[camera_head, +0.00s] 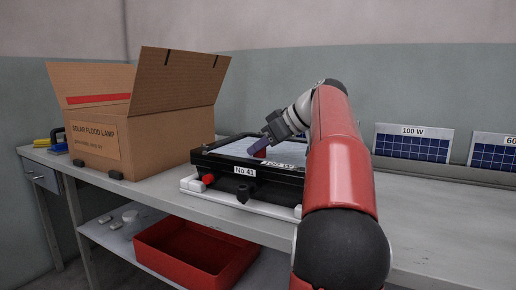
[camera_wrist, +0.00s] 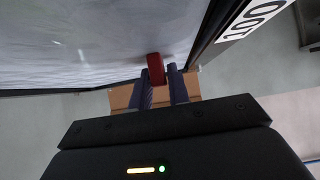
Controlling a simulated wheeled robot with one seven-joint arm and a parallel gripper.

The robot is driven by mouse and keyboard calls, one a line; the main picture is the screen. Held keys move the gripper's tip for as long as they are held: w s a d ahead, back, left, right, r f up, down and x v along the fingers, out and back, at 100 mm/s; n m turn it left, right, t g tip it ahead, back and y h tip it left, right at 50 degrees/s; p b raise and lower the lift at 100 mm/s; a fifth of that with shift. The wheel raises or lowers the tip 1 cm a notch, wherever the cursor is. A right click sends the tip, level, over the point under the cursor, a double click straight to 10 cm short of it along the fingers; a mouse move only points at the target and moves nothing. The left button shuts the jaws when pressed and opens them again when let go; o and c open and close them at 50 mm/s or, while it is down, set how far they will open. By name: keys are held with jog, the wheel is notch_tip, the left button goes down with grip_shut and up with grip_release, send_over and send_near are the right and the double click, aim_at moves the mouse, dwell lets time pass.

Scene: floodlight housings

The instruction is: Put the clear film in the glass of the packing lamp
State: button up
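The lamp (camera_head: 215,160) lies on the bench in a black frame marked No 41 and 100 W, its pale glass face (camera_head: 235,148) upward. The wrist view shows a greyish, slightly wrinkled shiny sheet (camera_wrist: 75,45) over that face, which looks like clear film. A small red tab (camera_wrist: 155,68) stands at the sheet's edge; it also shows in the head view (camera_head: 260,153). My gripper (camera_wrist: 163,78) is at this edge, its two blue fingers apart. The tab is by the fingertips, close to the left one, with a gap towards the right one. Contact is unclear.
An open carton (camera_head: 150,135) marked Solar Flood Lamp stands left of the lamp. A white base (camera_head: 190,186) lies under the lamp. A red bin (camera_head: 165,262) is on the lower shelf. A 100 W solar panel (camera_head: 412,145) stands at the back right.

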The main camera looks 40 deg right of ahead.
jog(key=shift+o, duration=1.4)
jog(key=shift+r, duration=0.1)
jog(key=p+v, duration=0.3)
jog(key=v, duration=0.9)
